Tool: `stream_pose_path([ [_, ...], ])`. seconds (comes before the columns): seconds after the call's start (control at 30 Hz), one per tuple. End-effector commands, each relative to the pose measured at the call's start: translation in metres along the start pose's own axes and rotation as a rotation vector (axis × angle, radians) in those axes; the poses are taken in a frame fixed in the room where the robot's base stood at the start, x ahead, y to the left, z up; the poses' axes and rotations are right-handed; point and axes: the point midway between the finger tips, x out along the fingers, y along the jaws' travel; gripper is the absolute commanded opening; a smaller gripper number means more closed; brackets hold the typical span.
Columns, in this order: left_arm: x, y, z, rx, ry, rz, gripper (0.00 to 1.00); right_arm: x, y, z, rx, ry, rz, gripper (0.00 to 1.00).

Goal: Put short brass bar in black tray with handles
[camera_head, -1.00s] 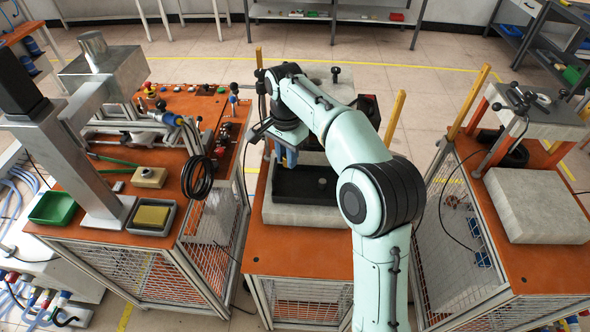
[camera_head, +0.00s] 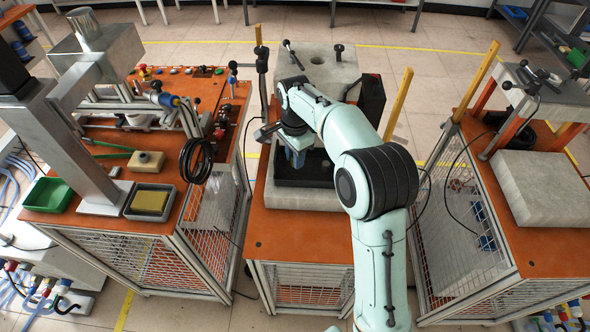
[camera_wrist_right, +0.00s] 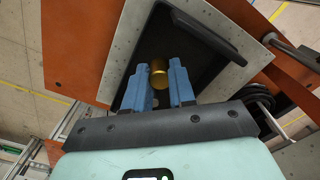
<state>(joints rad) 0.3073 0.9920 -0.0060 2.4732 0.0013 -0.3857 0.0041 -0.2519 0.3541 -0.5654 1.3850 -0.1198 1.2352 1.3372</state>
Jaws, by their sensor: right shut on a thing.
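The black tray (camera_head: 312,178) lies on a grey stone-like slab on the middle orange bench. It also shows in the right wrist view (camera_wrist_right: 205,42). My right gripper (camera_head: 297,160) points down over the tray. In the right wrist view its blue fingers (camera_wrist_right: 160,84) are shut on the short brass bar (camera_wrist_right: 158,72), whose golden round end shows between them. The head view hides the bar behind the gripper. Whether the bar touches the tray floor I cannot tell. My left gripper is out of view.
A grey block with a hole (camera_head: 318,66) and a black box (camera_head: 371,99) stand behind the tray. A yellow post (camera_head: 398,103) rises right of my arm. The left bench holds a green bin (camera_head: 48,195), a yellow block in a grey tray and a black cable coil (camera_head: 196,160).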

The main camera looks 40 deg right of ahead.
Motion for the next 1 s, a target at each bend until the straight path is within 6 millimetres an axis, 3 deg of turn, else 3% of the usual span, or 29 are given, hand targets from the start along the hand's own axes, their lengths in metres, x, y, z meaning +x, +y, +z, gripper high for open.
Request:
stream_pose_path([
  [0.3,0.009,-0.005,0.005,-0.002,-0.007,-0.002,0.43,0.051,0.001,0.0,0.0,0.0,0.003,0.0],
  [0.77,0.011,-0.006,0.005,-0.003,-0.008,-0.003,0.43,0.058,0.0,0.0,0.0,0.0,0.001,0.0],
  [0.8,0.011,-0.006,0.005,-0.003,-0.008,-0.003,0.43,0.059,0.0,0.0,0.0,0.0,0.001,0.31],
  [0.83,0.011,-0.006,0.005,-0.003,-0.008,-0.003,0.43,0.058,0.0,0.0,0.0,0.0,0.001,0.35],
  [1.0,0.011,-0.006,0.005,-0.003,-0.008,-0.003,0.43,0.058,0.0,0.0,-0.001,0.0,0.001,0.35],
])
